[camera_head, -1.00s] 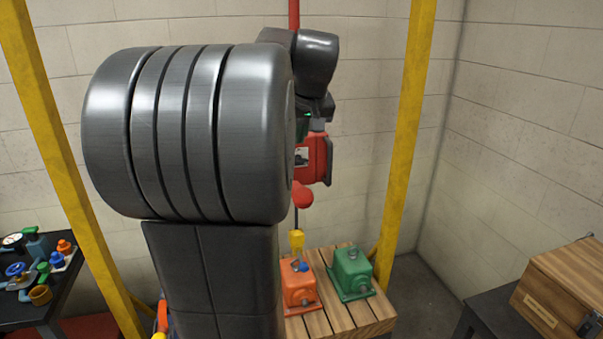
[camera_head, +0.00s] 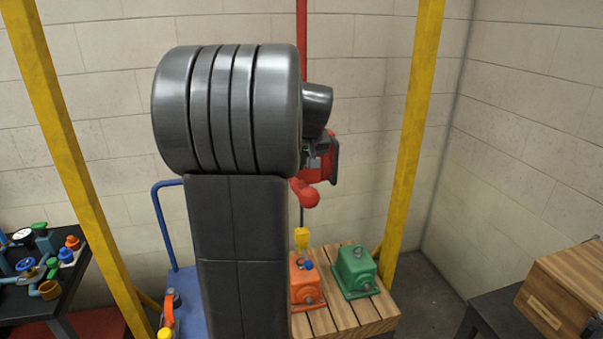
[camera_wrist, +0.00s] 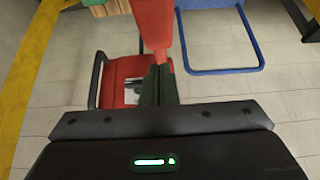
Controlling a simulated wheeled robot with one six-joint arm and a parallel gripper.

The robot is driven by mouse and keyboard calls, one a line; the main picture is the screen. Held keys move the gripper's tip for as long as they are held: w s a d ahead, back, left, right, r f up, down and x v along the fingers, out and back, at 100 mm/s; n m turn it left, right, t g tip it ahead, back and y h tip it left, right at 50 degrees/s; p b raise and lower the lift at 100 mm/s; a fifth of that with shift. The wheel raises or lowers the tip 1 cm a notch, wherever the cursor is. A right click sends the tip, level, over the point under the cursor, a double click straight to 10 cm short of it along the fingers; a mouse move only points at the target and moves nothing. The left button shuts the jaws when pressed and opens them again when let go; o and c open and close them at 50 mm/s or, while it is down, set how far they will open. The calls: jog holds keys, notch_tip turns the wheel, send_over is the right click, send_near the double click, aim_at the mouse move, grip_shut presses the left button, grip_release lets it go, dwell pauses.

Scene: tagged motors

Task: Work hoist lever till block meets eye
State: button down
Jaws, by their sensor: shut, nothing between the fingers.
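The red hoist (camera_head: 335,165) hangs from a red bar, partly hidden by my arm in the head view. Its body also shows in the wrist view (camera_wrist: 116,95). The red lever grip (camera_head: 309,195) sticks out below the body; in the wrist view a red bar that looks like the lever (camera_wrist: 154,22) runs down to my fingers. The yellow block (camera_head: 302,237) hangs below, just over the orange motor (camera_head: 306,285) with its blue eye (camera_head: 308,265); I cannot tell whether they touch. My gripper (camera_wrist: 160,84) is shut and empty beside the lever; contact is unclear.
A green motor (camera_head: 355,270) stands right of the orange one on the wooden pallet (camera_head: 370,315). Yellow posts (camera_head: 412,120) stand on both sides. A blue cart (camera_head: 186,285) is at left, a dark table with parts (camera_head: 40,295) further left, a wooden crate (camera_head: 565,290) right.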

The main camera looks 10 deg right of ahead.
aim_at(302, 185)
jog(key=shift+s+f, duration=0.3)
jog(key=shift+f, duration=0.5)
jog(key=shift+s+f, duration=0.25)
jog(key=shift+f, duration=0.5)
